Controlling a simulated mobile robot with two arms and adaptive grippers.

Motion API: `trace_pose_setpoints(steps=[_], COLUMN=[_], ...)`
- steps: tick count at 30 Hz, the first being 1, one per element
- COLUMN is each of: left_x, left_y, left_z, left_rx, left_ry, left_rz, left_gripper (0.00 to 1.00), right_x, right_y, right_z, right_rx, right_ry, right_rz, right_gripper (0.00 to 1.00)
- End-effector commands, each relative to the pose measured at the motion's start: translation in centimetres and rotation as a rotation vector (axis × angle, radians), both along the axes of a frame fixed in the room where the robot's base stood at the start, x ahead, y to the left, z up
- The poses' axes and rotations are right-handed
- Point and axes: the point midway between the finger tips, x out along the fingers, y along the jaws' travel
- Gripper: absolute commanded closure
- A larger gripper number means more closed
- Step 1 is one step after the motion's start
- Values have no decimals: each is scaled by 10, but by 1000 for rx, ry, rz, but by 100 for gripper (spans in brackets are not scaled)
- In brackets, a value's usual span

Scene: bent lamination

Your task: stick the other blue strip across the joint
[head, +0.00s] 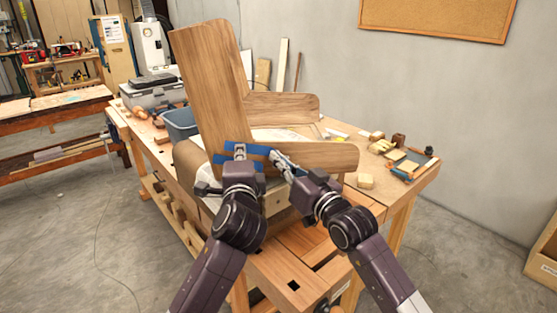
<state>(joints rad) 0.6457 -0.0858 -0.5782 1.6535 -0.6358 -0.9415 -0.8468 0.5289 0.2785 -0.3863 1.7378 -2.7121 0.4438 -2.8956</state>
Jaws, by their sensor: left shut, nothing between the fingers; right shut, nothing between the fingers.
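A tall wooden backrest piece (209,85) leans up at the left of the work. A lower wooden piece (325,156) runs right from its foot, and another wooden piece (285,107) lies behind. Blue strip material (232,146) shows at the joint near the backrest's foot, with more blue (220,159) just below it. I cannot tell whether these are two separate strips or how far they are stuck down. My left gripper (240,152) is shut in front of the blue and partly hides it. My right gripper (277,157) is shut at the blue's right end, over the lower piece.
The work stands on a wooden bench (372,196). Small wood blocks (366,181) and a dark tray (412,165) with tools lie at its right. A blue-grey bin (180,124) stands behind left. A grey wall (440,100) rises behind the bench.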

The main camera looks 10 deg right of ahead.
Motion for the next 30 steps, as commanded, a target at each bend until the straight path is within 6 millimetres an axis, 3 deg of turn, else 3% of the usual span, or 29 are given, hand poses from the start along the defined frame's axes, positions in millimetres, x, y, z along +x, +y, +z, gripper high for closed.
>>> trace_pose_setpoints(steps=[8, 30], left_x=[-4, -63], left_y=[0, 0], left_z=[0, 0], left_rx=[0, -1], left_ry=[-1, 0], left_rz=[1, -1], left_gripper=[100, 100], right_x=[0, 0], right_y=[0, 0], right_z=[0, 0], right_rx=[0, 0], right_ry=[-1, 0], right_rz=[1, 0], right_gripper=[100, 100])
